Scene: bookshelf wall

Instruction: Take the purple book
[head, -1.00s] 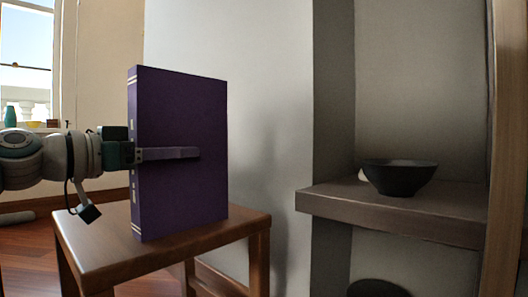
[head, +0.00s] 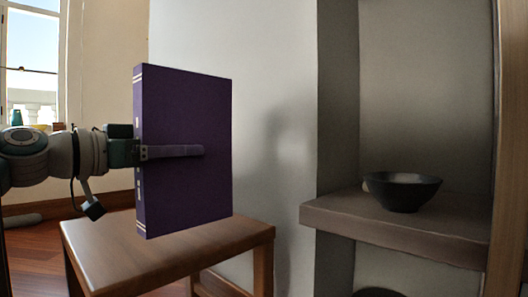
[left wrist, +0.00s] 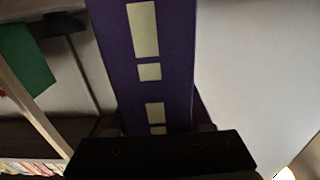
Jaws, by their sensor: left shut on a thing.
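The purple book (head: 188,110) stands upright in the head view, with its spine toward the left and pale marks on it. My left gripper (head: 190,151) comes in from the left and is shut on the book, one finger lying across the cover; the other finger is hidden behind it. The book's lower edge shows in front of the wooden stool; I cannot tell how large any gap is. In the left wrist view the spine of the purple book (left wrist: 148,60) fills the middle, above the dark gripper body. My right gripper is not in view.
A wooden stool (head: 100,248) stands below and behind the book. On the right, a shelf (head: 400,232) in a wall niche bears a dark bowl (head: 402,192). A pale wall (head: 270,80) lies behind. The left wrist view shows a green thing (left wrist: 24,58) and a row of books (left wrist: 30,167).

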